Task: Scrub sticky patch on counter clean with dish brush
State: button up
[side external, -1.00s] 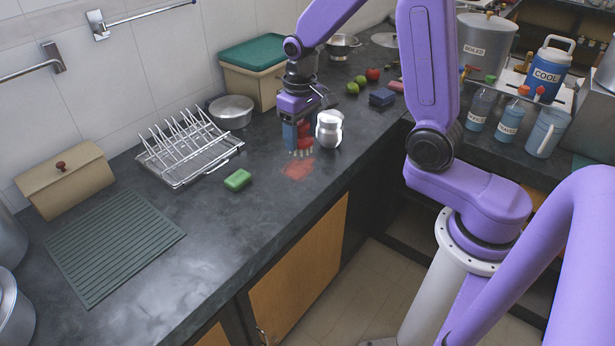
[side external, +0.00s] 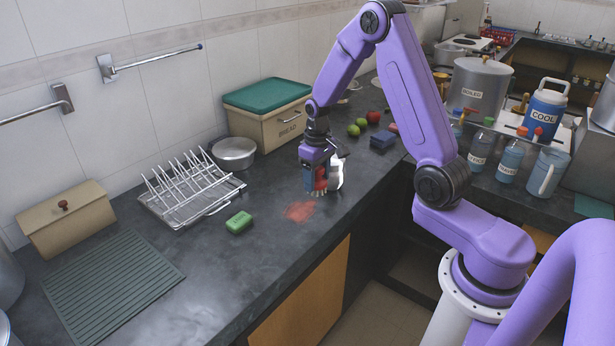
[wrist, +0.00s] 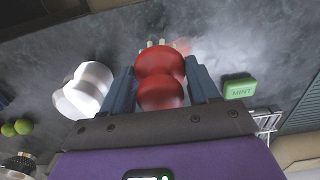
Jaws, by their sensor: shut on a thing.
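My gripper (side external: 318,182) is shut on the dish brush, whose rounded red handle (wrist: 160,78) sits between the two blue fingers in the wrist view. Its pale bristles point down at the counter, and I cannot tell whether they touch it. The sticky patch (side external: 300,212) is a reddish smear on the dark counter (side external: 225,275), just in front and to the left of the brush. In the wrist view part of the patch (wrist: 182,46) shows beyond the handle.
A blue sponge (side external: 382,139) and fruit lie farther back. The counter's front edge is near.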

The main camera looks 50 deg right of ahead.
jog(key=shift+d+f, duration=0.8)
jog(key=shift+d, duration=0.15)
jog(key=shift+d+f, duration=0.1)
jog(key=shift+f, duration=3.1)
jog(key=shift+w+f, duration=0.9)
jog(key=shift+w, duration=0.2)
jog(key=shift+c, duration=0.5)
jog(key=shift+w, duration=4.1)
jog(key=shift+s+a, duration=0.1)
jog(key=shift+a, duration=0.85)
jog(key=shift+s, duration=4.85)
jog(key=shift+s+a, duration=0.15)
jog(key=shift+s, duration=0.1)
jog(key=shift+a, duration=0.8)
jog(key=shift+w+a, duration=0.1)
jog(key=shift+w, duration=4.8)
jog(key=shift+w+r, duration=0.15)
jog(key=shift+w, duration=0.1)
notch_tip(320, 180, up, 8)
